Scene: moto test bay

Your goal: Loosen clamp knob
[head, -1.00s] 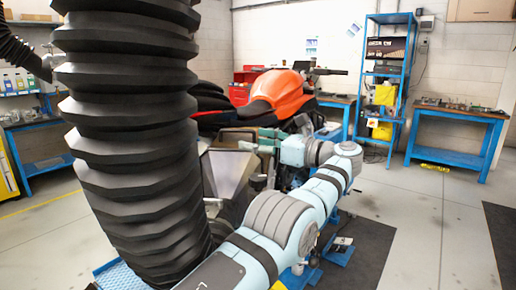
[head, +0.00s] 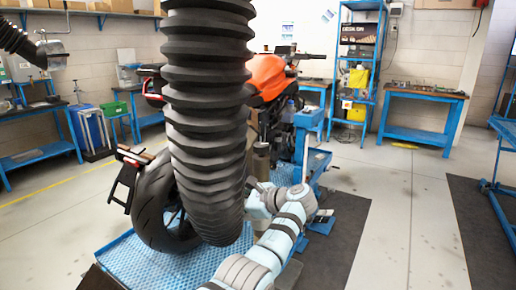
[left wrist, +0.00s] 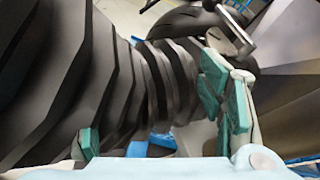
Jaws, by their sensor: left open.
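My left gripper (head: 256,199) is at the lower right side of a thick black ribbed hose (head: 205,110) in the head view, partly hidden by it. In the left wrist view its teal fingers (left wrist: 150,115) are apart and open, with nothing clearly held. The hose (left wrist: 110,85) fills the left and middle of that view, close to the fingers. I cannot make out the clamp knob in either view. My right gripper is not in view.
The motorcycle with an orange tank (head: 268,77) stands behind the hose. Its rear wheel (head: 158,205) is over a blue platform (head: 150,262). A blue bench (head: 425,100) and a blue shelf rack (head: 358,60) stand at the back. Floor at the right is mostly clear.

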